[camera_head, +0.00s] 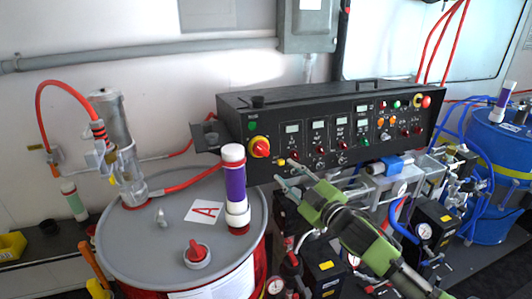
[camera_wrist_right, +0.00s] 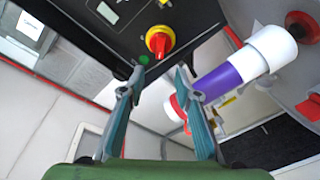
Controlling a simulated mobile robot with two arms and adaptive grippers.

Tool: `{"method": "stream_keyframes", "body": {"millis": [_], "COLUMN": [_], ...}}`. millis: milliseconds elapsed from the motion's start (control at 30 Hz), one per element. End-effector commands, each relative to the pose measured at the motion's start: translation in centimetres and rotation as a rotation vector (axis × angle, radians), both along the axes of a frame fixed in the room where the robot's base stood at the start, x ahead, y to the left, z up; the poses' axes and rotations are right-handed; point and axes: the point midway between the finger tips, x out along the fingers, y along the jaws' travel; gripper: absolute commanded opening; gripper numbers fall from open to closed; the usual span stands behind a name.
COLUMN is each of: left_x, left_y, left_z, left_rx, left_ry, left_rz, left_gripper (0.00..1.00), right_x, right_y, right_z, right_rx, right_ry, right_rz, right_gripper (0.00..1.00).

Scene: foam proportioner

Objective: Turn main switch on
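The main switch (camera_head: 260,147) is a red rotary knob on a round yellow plate at the left end of the black control panel (camera_head: 345,119). In the right wrist view the main switch (camera_wrist_right: 160,41) is above and beyond my fingertips. My right gripper (camera_head: 286,173) is open and empty, just right of and below the knob in the head view. In the right wrist view the right gripper (camera_wrist_right: 160,84) has its fingers apart, with a gap between them and the knob. My left gripper is not in view.
A red drum (camera_head: 115,270) with a grey lid stands below the panel's left end. A purple and white cylinder (camera_head: 235,185) stands on it, close left of my right gripper. Pipes, gauges and hoses crowd the space under the panel. A blue drum (camera_head: 497,150) is at the right.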

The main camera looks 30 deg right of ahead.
Motion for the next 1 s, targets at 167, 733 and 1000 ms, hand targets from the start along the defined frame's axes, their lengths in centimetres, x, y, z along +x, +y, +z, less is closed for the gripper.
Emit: {"method": "stream_keyframes", "body": {"millis": [167,733,1000], "left_x": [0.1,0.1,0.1], "left_y": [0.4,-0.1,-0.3], "left_z": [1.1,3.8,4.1], "left_rx": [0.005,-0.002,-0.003], "left_ry": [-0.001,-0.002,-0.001], "left_rz": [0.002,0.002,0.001], "left_gripper": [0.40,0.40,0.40], "right_x": [2.7,11.1,12.5], "right_y": [-0.2,-0.6,-0.7], "right_z": [0.4,0.2,-0.1], "right_rx": [0.002,0.003,0.001], "right_ry": [-0.002,0.001,0.003], "right_rz": [-0.001,-0.001,-0.001], "right_gripper": [0.30,0.30,0.30]}}
